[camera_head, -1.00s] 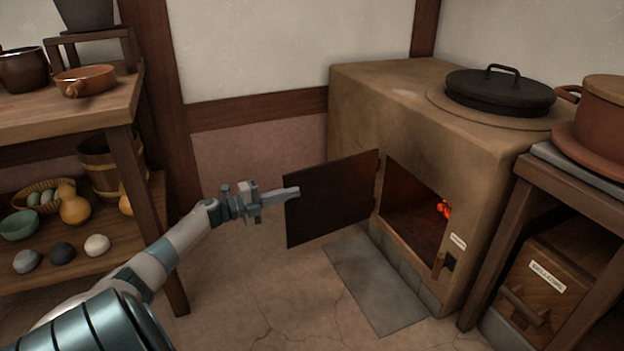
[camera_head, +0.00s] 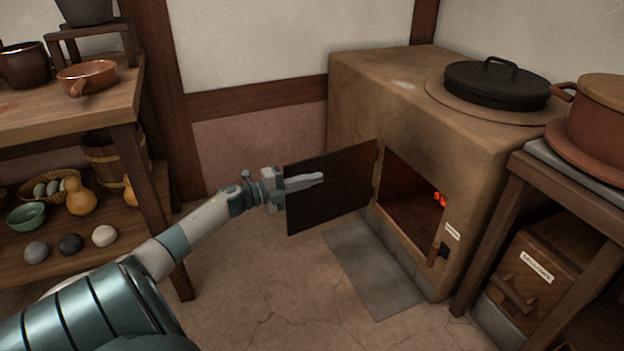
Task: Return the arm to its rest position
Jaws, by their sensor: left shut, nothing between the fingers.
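My left arm comes in from the lower left, stretched out over the floor. Its gripper (camera_head: 318,178) is shut and empty, and shows in front of the dark stove door (camera_head: 330,205). I cannot tell whether the fingers touch the door. The door stands open, swung out to the left of the clay stove (camera_head: 440,130). The firebox opening (camera_head: 408,205) shows a red glow inside. My right gripper is not in view.
A wooden shelf (camera_head: 75,122) with pots, gourds, bowls and stones stands at the left. A small table (camera_head: 520,190) with a reddish pot (camera_head: 600,120) and a drawer box (camera_head: 535,275) stands at the right. The floor (camera_head: 260,285) between is clear.

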